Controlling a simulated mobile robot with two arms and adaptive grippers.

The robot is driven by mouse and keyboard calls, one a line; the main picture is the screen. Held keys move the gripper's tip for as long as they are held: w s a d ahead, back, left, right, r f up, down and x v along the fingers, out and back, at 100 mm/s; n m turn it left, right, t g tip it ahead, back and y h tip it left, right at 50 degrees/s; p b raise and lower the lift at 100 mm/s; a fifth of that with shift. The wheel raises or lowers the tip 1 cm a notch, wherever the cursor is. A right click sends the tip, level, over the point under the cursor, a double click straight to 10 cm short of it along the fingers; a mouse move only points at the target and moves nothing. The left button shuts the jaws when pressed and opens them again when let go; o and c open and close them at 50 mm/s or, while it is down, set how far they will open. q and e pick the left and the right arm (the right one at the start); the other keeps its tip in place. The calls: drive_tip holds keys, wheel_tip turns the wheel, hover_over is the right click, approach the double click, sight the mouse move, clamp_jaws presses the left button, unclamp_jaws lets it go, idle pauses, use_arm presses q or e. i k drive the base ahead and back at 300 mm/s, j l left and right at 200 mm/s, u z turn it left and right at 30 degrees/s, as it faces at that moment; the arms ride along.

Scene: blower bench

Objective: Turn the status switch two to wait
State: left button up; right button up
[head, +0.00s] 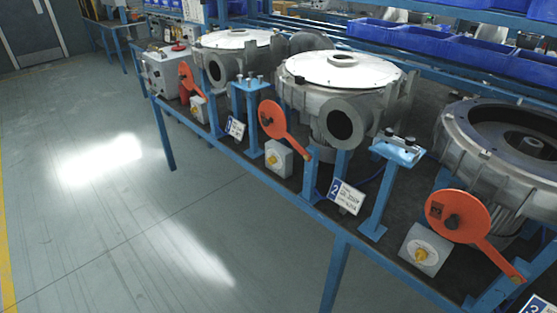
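Several grey switch boxes with yellow knobs are mounted along the front of the blue bench. The middle switch (278,158) is below an orange lever and left of the sign marked 2 (347,197), so it appears to be status switch two. Its knob faces out, but its position labels are too small to read. A nearer switch (424,250) is at the lower right, left of a partly cut-off sign marked 3 (540,305). A farther switch (197,105) is left of the sign marked 1 (235,128). Neither of my grippers is in view.
Grey blower housings (342,100) stand on the bench behind the switches. Orange levers (285,128) and blue posts (380,190) stick up along its front. A grey control box (165,72) is at the far end. The floor (110,220) left of the bench is clear.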

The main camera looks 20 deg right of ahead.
sight(273, 160)
drive_tip(key=i+j+z, duration=0.1)
drive_tip(key=z, duration=0.7)
drive_tip(key=i+j+z, duration=0.4)
drive_tip(key=j, duration=0.25)
drive_tip(key=i+j+z, duration=0.25)
drive_tip(key=j, duration=0.15)
drive_tip(key=j+z, duration=0.2)
drive_tip(key=j, duration=0.15)
